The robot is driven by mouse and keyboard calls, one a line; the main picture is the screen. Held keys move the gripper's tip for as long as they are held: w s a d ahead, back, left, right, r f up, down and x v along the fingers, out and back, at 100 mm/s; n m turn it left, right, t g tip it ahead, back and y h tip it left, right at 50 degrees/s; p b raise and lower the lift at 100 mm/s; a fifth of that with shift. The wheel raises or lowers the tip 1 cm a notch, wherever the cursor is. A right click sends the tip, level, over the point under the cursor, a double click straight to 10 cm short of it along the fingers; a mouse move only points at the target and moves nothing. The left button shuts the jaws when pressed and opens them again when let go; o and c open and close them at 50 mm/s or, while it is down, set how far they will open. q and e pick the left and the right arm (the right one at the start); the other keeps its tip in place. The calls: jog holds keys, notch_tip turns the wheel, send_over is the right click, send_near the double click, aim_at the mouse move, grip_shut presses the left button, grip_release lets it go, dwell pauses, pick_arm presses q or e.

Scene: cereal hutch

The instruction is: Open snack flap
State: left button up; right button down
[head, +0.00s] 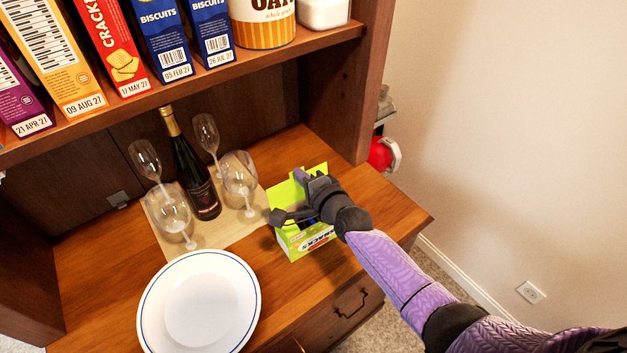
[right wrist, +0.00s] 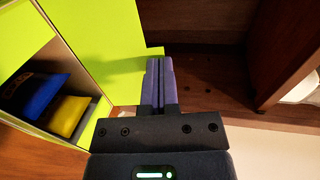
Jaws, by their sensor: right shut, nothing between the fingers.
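The green snack box (head: 292,243) stands on the hutch counter, right of the glasses. Its top is open, and a green flap (head: 318,170) stands up at its far side. In the right wrist view the flap (right wrist: 125,45) is beside the fingers, and a blue packet (right wrist: 40,92) and a yellow packet (right wrist: 68,115) show inside the box. My right gripper (head: 300,175) is over the box at the flap, its purple fingers (right wrist: 158,85) shut and empty. I cannot tell if they touch the flap. My arm hides part of the box. My left gripper is not in view.
A wine bottle (head: 190,165) and several glasses (head: 240,178) stand on a mat (head: 222,232) left of the box. A white plate stack (head: 160,330) is in front. The shelf (head: 200,85) with cereal boxes overhangs the counter. Bare counter (head: 375,215) lies right of the box.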

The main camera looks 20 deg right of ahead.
jog(key=shift+w+a+r+g+p, duration=0.15)
jog(key=shift+w+g+p, duration=0.25)
jog(key=shift+g+p, duration=0.25)
jog(key=shift+w, duration=0.1)
jog(key=shift+f, duration=0.2)
jog(key=shift+r, duration=0.1)
